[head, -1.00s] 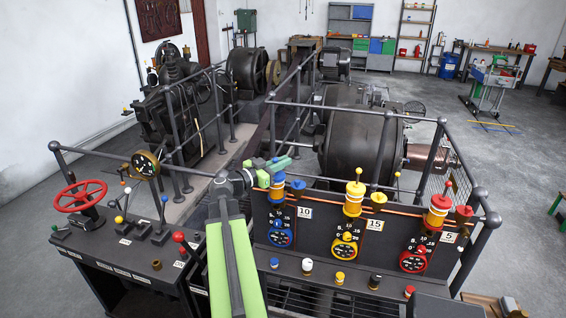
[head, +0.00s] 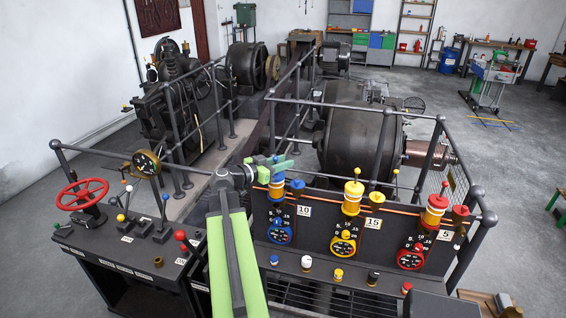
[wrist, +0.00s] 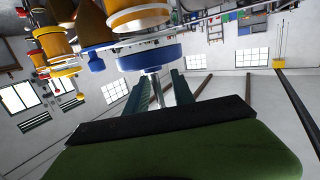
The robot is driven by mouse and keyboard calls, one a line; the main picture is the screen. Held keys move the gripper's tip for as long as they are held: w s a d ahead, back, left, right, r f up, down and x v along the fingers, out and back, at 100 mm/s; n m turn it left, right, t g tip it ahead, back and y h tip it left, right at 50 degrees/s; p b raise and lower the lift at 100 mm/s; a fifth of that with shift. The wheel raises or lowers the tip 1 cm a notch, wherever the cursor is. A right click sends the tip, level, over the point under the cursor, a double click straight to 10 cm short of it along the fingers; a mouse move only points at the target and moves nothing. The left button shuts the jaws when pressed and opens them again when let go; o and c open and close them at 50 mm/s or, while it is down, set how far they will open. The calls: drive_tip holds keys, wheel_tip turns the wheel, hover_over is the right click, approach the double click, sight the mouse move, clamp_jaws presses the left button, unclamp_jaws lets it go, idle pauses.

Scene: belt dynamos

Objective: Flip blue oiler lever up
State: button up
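The blue oiler (head: 276,192), with orange and blue bands, stands on the left part of the dark panel, above a blue dial (head: 279,230). My gripper (head: 283,164) is at the top of this oiler and partly hides it. I cannot make out its lever in the head view. In the wrist view a blue disc (wrist: 150,57) with a thin metal stem (wrist: 156,88) shows just beyond my gripper (wrist: 158,84). The two green fingers are apart, with the stem appearing between them. I cannot tell whether they touch it.
The yellow oiler (head: 352,198) and red oiler (head: 434,211) stand to the right on the same panel, each with a thin stick rising from its top. A railing (head: 345,110) runs behind. A red handwheel (head: 82,194) and several small levers are on the left desk.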

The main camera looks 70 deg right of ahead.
drive_tip(key=p+v, duration=0.2)
drive_tip(key=v, duration=1.5)
drive_tip(key=shift+w, duration=0.25)
drive_tip(key=shift+a, duration=0.1)
drive_tip(key=w+a+f+n+t+b, duration=0.2)
drive_tip(key=w+a+f+t, duration=0.15)
drive_tip(key=w+a, duration=0.4)
drive_tip(key=w+a+f+n+t+b, duration=0.25)
drive_tip(key=w+a+f, duration=0.3)
drive_tip(key=w, duration=0.35)
drive_tip(key=w+a+f+n+t+y+b, duration=0.1)
drive_tip(key=w+a+f+n+y+b, duration=0.2)
drive_tip(key=a+f, duration=0.4)
drive_tip(key=w+a+f+n+t+y, duration=0.15)
drive_tip(key=w+a+f, duration=0.3)
drive_tip(key=a, duration=0.55)
drive_tip(key=a+f+n+y, duration=0.3)
drive_tip(key=a+n, duration=0.2)
drive_tip(key=a, duration=0.3)
drive_tip(key=a+f+n+y, duration=0.3)
drive_tip(key=a+n, duration=0.2)
drive_tip(key=a, duration=0.2)
drive_tip(key=a+f+n+y+b, duration=0.1)
drive_tip(key=a+f+n+y, duration=0.2)
drive_tip(key=a, duration=0.5)
drive_tip(key=shift+s+a+n+y, duration=0.2)
drive_tip(key=shift+a+n+y, duration=0.2)
drive_tip(key=shift+n, duration=0.6)
